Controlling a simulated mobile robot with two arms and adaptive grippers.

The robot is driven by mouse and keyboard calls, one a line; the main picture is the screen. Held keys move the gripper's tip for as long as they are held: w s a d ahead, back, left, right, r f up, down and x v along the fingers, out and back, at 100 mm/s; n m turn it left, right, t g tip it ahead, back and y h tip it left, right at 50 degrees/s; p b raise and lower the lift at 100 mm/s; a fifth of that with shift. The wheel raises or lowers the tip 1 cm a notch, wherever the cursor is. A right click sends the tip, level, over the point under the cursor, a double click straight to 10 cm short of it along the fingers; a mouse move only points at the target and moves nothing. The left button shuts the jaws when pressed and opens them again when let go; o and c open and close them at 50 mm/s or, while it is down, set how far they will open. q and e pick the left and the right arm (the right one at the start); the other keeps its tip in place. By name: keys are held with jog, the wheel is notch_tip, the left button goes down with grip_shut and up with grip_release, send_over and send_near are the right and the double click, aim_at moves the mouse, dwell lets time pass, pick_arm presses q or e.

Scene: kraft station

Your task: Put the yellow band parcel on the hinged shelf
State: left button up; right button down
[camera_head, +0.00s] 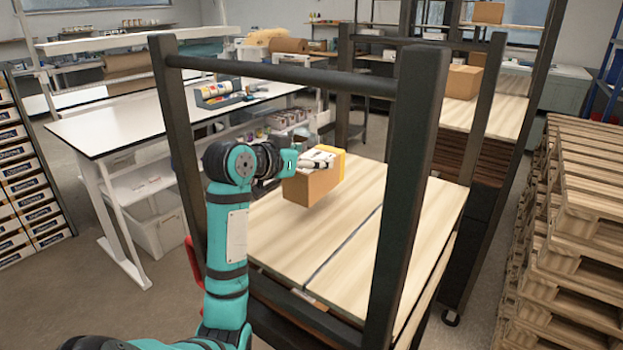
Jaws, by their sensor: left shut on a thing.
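The yellow band parcel (312,188) is a brown box with a yellow strip at its right end. My left gripper (322,160) is shut on it, with the fingers at the upper part of the box. My teal left arm reaches in from the lower left. The parcel is over the wooden hinged shelf (285,238), which has two pale panels with a dark seam between them. The parcel looks held slightly above the panel, though the gap is hard to judge. My right gripper is not in view.
A dark frame with posts (415,175) and a top bar (285,75) surrounds the shelf. A white workbench (130,122) stands at the left. Stacked pallets (570,230) stand at the right. Another box (463,82) sits on a shelf behind. The shelf's front and right are bare.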

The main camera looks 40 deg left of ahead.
pick_arm(q)
notch_tip(320, 180, down, 4)
jog(key=shift+f, duration=0.15)
dwell(0.3)
jog(key=o, duration=1.5)
jog(key=shift+s, duration=0.1)
jog(key=shift+b+v, duration=0.75)
jog(key=shift+v, duration=5.2)
